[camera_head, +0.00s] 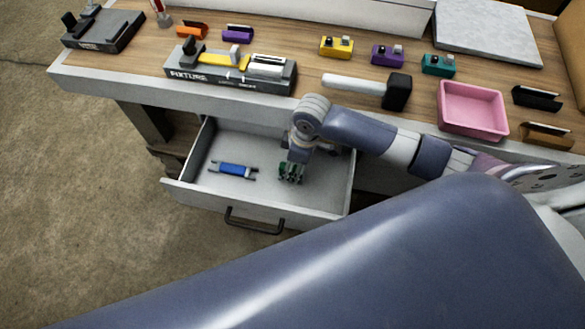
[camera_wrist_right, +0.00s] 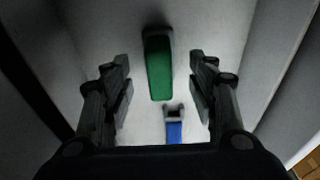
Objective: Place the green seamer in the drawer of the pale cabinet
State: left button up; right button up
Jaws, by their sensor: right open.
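The pale drawer (camera_head: 197,198) under the workbench is pulled open, with a dark handle on its front. The green seamer (camera_wrist_right: 159,68) appears to lie on the drawer floor; in the head view my right gripper mostly hides it. My right gripper (camera_head: 291,168) points down into the drawer over the seamer. In the right wrist view its two fingers (camera_wrist_right: 160,78) are spread, one on each side of the green seamer, with gaps and no visible contact. My left gripper is not in view.
A blue tool (camera_head: 233,169) lies in the drawer left of my right gripper; it also shows in the wrist view (camera_wrist_right: 174,131). The benchtop (camera_head: 305,112) above holds a fixture (camera_head: 230,78), a black-headed mallet (camera_head: 397,92), a pink tray (camera_head: 472,132) and several small blocks.

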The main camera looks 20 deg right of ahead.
jog(key=r, duration=0.5)
jog(key=d+r, duration=0.1)
jog(key=r, duration=0.1)
jog(key=shift+s+r+p, duration=0.3)
jog(key=shift+s+r, duration=0.05)
jog(key=shift+r, duration=0.05)
